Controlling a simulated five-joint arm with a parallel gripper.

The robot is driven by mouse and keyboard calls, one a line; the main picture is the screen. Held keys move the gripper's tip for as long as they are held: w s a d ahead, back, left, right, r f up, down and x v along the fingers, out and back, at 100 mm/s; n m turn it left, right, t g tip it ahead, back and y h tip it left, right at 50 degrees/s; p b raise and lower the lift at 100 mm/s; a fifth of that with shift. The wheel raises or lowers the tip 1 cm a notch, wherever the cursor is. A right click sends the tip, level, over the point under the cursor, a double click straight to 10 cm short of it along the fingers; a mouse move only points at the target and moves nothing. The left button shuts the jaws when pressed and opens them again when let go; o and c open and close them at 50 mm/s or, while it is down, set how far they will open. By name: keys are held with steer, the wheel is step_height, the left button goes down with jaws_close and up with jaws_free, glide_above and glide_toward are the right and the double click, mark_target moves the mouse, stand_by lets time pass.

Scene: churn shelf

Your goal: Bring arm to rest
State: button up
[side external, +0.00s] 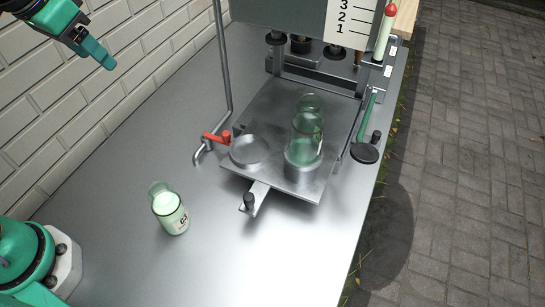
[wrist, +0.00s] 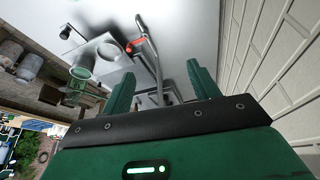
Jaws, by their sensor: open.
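My gripper (side external: 98,56) is raised at the upper left of the side external view, beside the white brick wall and well above the metal counter. In the wrist view my gripper (wrist: 162,84) shows two green fingers spread apart with nothing between them. No object is near the fingertips. The wrist picture is tilted, with the counter at its top.
A glass of white liquid (side external: 170,210) stands on the counter (side external: 120,185) at front left. A green glass jar (side external: 306,135) stands on the machine's metal platform (side external: 280,185). A red-handled tap (side external: 215,137) is beside it. The brick wall (side external: 60,110) bounds the left.

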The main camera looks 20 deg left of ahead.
steer(key=s+a+f+n+t, duration=0.1)
steer(key=s+a+f, duration=0.4)
steer(key=s+f, duration=0.1)
steer(key=shift+s+a+f+n+y, duration=0.2)
steer(key=shift+s+n+y, duration=0.15)
steer(key=shift+s, duration=0.35)
